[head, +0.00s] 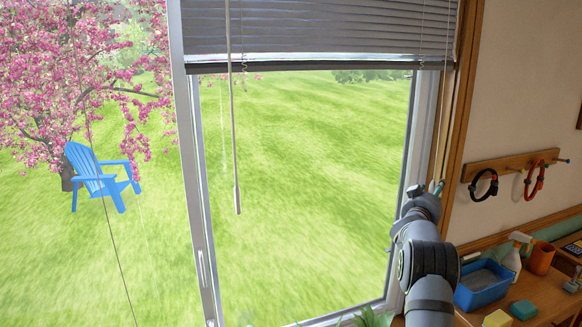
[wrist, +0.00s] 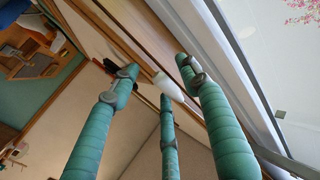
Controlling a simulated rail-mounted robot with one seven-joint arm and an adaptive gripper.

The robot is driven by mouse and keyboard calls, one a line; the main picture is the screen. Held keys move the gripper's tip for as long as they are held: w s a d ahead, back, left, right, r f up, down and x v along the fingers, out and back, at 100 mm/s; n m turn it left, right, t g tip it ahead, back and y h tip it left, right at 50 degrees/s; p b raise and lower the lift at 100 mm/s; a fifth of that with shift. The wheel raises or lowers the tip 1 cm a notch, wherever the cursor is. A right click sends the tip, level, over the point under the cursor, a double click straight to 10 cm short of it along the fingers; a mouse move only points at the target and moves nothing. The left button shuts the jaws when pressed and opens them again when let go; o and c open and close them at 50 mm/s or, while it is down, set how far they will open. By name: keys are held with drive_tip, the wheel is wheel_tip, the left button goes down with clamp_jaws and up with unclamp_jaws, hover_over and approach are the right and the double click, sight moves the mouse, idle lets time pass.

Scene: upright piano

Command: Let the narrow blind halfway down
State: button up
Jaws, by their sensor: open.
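The narrow blind (head: 320,28) is grey and slatted. Its bottom rail hangs level near the top of the right-hand window pane. A pale tilt wand (head: 233,130) hangs from its left part. Pale pull cords (head: 447,110) run down its right side along the wooden frame to my gripper (head: 437,187). In the wrist view my gripper (wrist: 157,68) shows green segmented fingers, open. A white cord tassel (wrist: 168,86) lies between the fingertips. I cannot tell whether any finger touches it.
A wall rack (head: 510,167) with a black and a red loop hangs right of the window. Below it, a wooden surface holds a blue tray (head: 483,285), a spray bottle (head: 515,255) and an orange cup (head: 540,257). The wooden window frame (head: 462,100) is close beside my gripper.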

drive_tip(key=b+v, duration=0.4)
drive_tip(key=v, duration=0.1)
drive_tip(key=shift+b, duration=0.3)
drive_tip(key=v, duration=1.2)
